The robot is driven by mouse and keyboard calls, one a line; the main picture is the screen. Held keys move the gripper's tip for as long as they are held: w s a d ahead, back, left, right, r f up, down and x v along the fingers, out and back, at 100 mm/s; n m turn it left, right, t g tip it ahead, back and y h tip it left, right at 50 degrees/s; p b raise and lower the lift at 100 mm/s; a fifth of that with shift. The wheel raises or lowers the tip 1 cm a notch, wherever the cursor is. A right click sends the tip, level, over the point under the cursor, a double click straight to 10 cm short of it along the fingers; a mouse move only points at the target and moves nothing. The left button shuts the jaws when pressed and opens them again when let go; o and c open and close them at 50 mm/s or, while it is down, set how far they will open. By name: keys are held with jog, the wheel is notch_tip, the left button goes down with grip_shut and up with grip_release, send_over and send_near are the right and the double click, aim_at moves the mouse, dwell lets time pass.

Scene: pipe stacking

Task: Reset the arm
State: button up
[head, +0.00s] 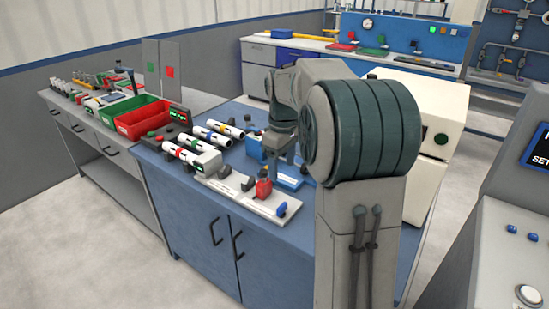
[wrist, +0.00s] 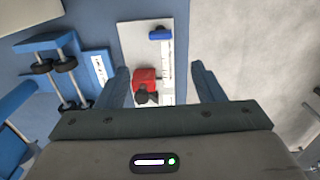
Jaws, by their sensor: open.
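My arm rises in front of the blue workbench in the head view and hides part of it. My gripper (wrist: 161,80) shows in the wrist view with its two fingers apart and nothing between them. It is above the bench, over a white plate (wrist: 135,35) that carries a red block (wrist: 144,76) with a dark knob and a blue piece (wrist: 159,33). In the head view the white plate (head: 240,196) lies near the bench's front edge, with the red block (head: 263,188) on it.
Several white pipes with coloured bands (head: 205,142) lie on the blue bench (head: 190,205) left of my arm. A blue fixture with rods (wrist: 60,65) stands beside the plate. A red bin (head: 143,120) is on the left counter. A white machine (head: 440,110) stands right of my arm.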

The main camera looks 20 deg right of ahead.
jog(key=shift+s, duration=0.1)
jog(key=s+a+m+t+p, duration=0.1)
jog(key=s+a, duration=0.4)
jog(key=s, duration=0.6)
jog(key=s+a+r+m+t+p, duration=0.1)
jog(key=s+a+m+p, duration=0.3)
jog(key=s, duration=0.8)
jog(key=shift+a+r+m+t+p, duration=0.35)
jog(key=shift+a+m, duration=0.35)
jog(key=shift+m, duration=0.3)
